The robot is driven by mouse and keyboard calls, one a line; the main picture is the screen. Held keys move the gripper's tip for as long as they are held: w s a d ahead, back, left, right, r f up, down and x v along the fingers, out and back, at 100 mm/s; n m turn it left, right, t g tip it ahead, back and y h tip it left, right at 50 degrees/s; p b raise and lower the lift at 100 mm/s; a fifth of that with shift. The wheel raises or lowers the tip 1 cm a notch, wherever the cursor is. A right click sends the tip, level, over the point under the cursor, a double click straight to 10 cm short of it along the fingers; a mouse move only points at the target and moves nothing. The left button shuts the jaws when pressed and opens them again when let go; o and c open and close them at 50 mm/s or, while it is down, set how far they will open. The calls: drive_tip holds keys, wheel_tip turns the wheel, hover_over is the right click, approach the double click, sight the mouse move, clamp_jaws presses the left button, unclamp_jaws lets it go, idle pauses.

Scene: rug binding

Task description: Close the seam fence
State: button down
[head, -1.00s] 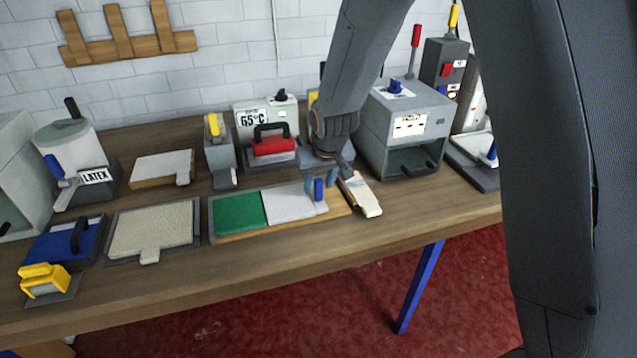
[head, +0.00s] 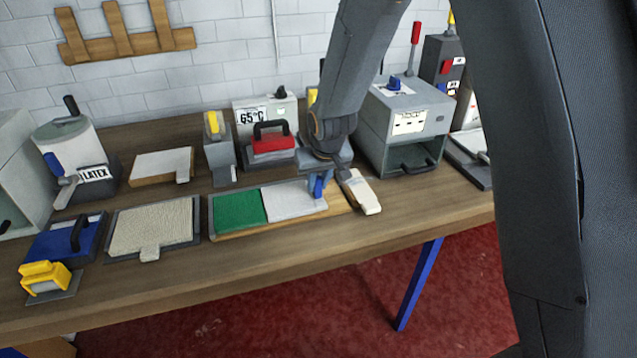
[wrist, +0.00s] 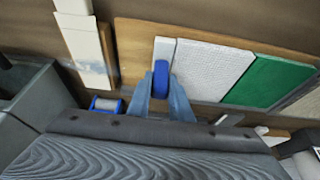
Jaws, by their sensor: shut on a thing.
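The seam fence appears to be the light grey bar (wrist: 164,49) with an upright blue handle (wrist: 161,78), at one end of the wooden board. In the head view the blue handle (head: 318,187) stands at the board's right end, partly covered by my gripper. My gripper (head: 320,184) reaches down over that end and is shut on the blue handle. In the wrist view its two blue-grey fingers (wrist: 162,92) press on either side of the handle. A white textured panel (head: 292,200) lies left of the fence, and a green panel (head: 238,208) lies beyond it.
A cream-topped strip (head: 362,192) lies close right of my gripper, with a grey open-fronted box (head: 405,128) behind it. A red block with a black handle (head: 272,143) stands behind the board.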

drive_tip(key=shift+a, duration=0.2)
drive_tip(key=c, duration=1.6)
unclamp_jaws()
drive_tip(key=b+v, duration=0.2)
drive_tip(key=v, duration=0.6)
drive_tip(key=s+d+f+m+g+b, duration=0.1)
drive_tip(key=s+d, duration=0.4)
drive_tip(key=s, duration=0.1)
drive_tip(key=s+d+f+m+g, duration=0.1)
drive_tip(key=s+d, duration=0.5)
drive_tip(key=s, duration=0.1)
drive_tip(key=s+d+f+m+h+b, duration=0.1)
drive_tip(key=s+d+f, duration=0.1)
drive_tip(key=s+d, duration=0.4)
drive_tip(key=shift+s+d+g+b, duration=0.15)
drive_tip(key=shift+s+g+b, duration=0.05)
drive_tip(key=shift+g+b, duration=0.2)
